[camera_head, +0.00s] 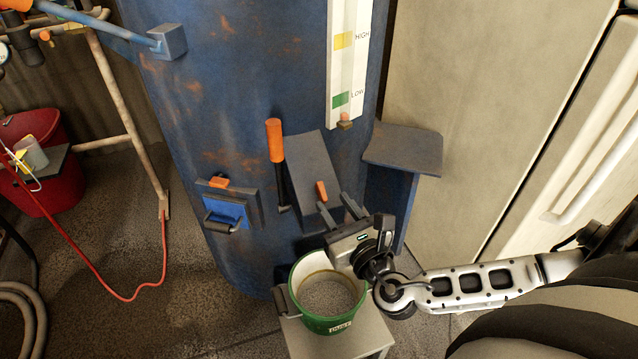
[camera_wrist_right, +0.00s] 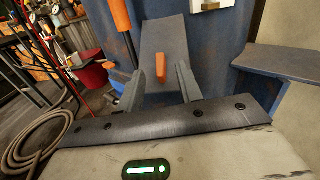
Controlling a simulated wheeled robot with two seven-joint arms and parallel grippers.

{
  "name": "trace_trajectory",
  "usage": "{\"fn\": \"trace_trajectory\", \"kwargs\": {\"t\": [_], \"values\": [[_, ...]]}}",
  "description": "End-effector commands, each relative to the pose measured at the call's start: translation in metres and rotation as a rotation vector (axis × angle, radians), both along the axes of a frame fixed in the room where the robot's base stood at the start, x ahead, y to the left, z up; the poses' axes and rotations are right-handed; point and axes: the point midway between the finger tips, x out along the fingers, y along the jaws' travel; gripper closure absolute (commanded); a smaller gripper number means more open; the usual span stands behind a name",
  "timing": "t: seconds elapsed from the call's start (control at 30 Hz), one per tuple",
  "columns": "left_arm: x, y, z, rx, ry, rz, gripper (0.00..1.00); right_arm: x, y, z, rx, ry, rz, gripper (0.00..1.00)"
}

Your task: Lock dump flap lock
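A small orange lever, which looks like the dump flap lock (camera_head: 321,190), sits on the lower part of a grey sloping flap (camera_head: 312,165) on the blue pot. In the right wrist view the orange lever (camera_wrist_right: 162,66) shows upright between my two fingers, in line with the gap. My right gripper (camera_head: 338,208) is open, its fingers apart on either side of the lever's line. It appears just in front of the lever, and I see no contact. My left gripper is not in view.
A long orange-handled lever (camera_head: 276,142) stands left of the flap. A grey shelf-like plate (camera_head: 405,148) juts out at right. Below the gripper, a green bucket (camera_head: 329,324) of grit stands on a small stand. A blue latch plate (camera_head: 226,208) is at left.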

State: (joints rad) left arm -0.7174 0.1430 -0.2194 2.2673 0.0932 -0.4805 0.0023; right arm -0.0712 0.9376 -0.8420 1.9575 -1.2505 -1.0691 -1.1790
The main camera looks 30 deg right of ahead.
Motion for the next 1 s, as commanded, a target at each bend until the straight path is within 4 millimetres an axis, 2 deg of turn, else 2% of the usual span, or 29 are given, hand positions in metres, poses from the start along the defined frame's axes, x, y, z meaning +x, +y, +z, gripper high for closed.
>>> {"fn": "trace_trajectory", "kwargs": {"t": [0.03,0.2,0.4,0.8,0.83,0.93,1.0], "values": [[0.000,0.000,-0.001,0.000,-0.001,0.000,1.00,0.013,-0.002,0.000,0.000,-0.004,-0.002,0.64],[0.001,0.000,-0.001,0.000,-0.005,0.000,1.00,0.046,-0.007,0.000,0.002,-0.002,-0.001,0.64],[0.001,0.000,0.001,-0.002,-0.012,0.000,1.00,0.070,-0.010,0.000,0.002,0.000,-0.001,0.64],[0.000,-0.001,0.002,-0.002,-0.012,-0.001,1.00,0.077,-0.011,0.000,0.002,0.002,0.000,0.64],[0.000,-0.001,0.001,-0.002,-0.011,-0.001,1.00,0.077,-0.011,0.000,0.002,0.002,0.000,0.70],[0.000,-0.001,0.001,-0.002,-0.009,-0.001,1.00,0.077,-0.011,0.000,0.003,0.002,0.000,0.98],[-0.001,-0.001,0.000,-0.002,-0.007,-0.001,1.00,0.076,-0.011,-0.001,0.002,0.002,0.000,1.00]]}}
